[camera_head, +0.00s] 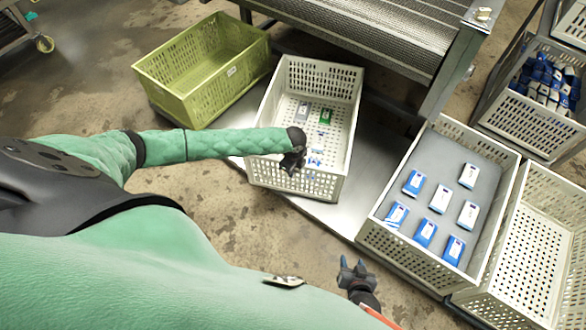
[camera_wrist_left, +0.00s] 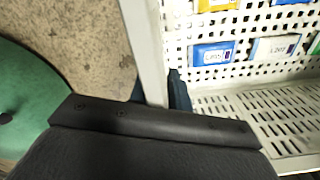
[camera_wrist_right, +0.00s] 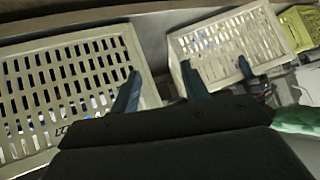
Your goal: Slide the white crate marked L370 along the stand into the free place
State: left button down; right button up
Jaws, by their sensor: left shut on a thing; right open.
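A white perforated crate (camera_head: 334,158) holding a few cartons stands on the low metal stand (camera_head: 335,215) in the head view. I cannot read a crate mark there. To its right is a bare stretch of stand, then a white crate (camera_head: 395,248) with a grey liner and several blue-and-white cartons. My right gripper (camera_head: 355,268) is open and empty off that crate's front-left side. A partly hidden mark shows on the near crate (camera_wrist_right: 20,165) in the right wrist view.
A yellow-green crate (camera_head: 165,92) stands at the left end of the stand. An empty white crate (camera_head: 535,245) sits at the far right. A metal conveyor (camera_head: 385,30) runs behind. Another crate of blue packs (camera_head: 515,120) is at the back right. Wet floor lies in front.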

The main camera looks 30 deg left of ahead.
pick_arm(q)
jog(key=shift+d, duration=0.45)
jog(key=c, duration=1.2)
grip_release()
jog(key=shift+c, duration=0.2)
notch_tip(320, 180, up, 7)
jog(key=shift+f+p, duration=0.1)
jog(key=shift+p, duration=0.55)
jog(key=shift+r, duration=0.5)
pick_arm(e)
jog(key=shift+g, duration=0.8)
jog(key=shift+s+d+f, duration=0.25)
jog(key=shift+s+f, duration=0.45)
jog(key=shift+s, duration=0.15)
jog(key=shift+s+d+f, duration=0.25)
jog(key=shift+s+f, duration=0.4)
jog(key=shift+s, duration=0.15)
